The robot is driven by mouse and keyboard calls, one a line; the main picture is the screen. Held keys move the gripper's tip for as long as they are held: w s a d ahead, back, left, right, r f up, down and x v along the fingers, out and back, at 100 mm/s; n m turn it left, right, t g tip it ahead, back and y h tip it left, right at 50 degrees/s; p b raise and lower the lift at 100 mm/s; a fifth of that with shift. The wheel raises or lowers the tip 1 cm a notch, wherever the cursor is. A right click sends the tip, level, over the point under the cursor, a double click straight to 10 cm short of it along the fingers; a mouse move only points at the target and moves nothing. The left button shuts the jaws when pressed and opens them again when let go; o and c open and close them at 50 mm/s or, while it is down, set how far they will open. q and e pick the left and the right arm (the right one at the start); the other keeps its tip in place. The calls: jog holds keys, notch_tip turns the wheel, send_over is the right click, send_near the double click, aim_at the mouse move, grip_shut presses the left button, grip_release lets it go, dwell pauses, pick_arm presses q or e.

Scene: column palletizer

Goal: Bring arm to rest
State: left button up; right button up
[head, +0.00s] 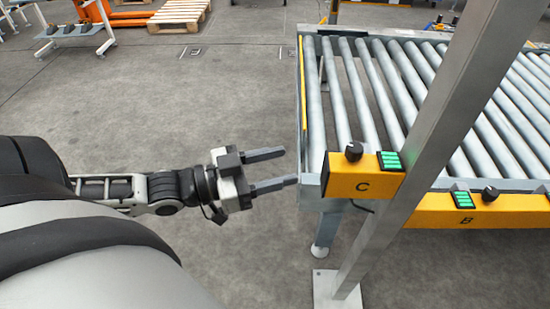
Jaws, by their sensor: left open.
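My left gripper (271,170) shows in the middle of the head view, at the end of my left arm, which reaches in from the left. Its two grey fingers are apart, with nothing between them. The fingers point right, toward the left corner of the roller conveyor (312,120). The lower fingertip appears close to the conveyor's front corner; I cannot tell whether they touch. My right gripper is not in view.
A wooden pallet (180,13) lies far back. The floor (150,110) behind my arm is clear.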

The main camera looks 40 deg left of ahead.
pick_arm(q)
jog(key=shift+f, duration=0.1)
dwell(0.4)
jog(key=s+d+f+n+g+y, duration=0.2)
jog(key=d+f+y, duration=0.2)
jog(key=f, duration=0.6)
jog(key=s+d+f+n+g+y, duration=0.2)
jog(key=s+d+f+y, duration=0.1)
jog(key=f, duration=0.7)
jog(key=shift+d+n+g+y, duration=0.3)
jog(key=shift+d+y, duration=0.15)
jog(key=shift+y, duration=0.05)
dwell(0.6)
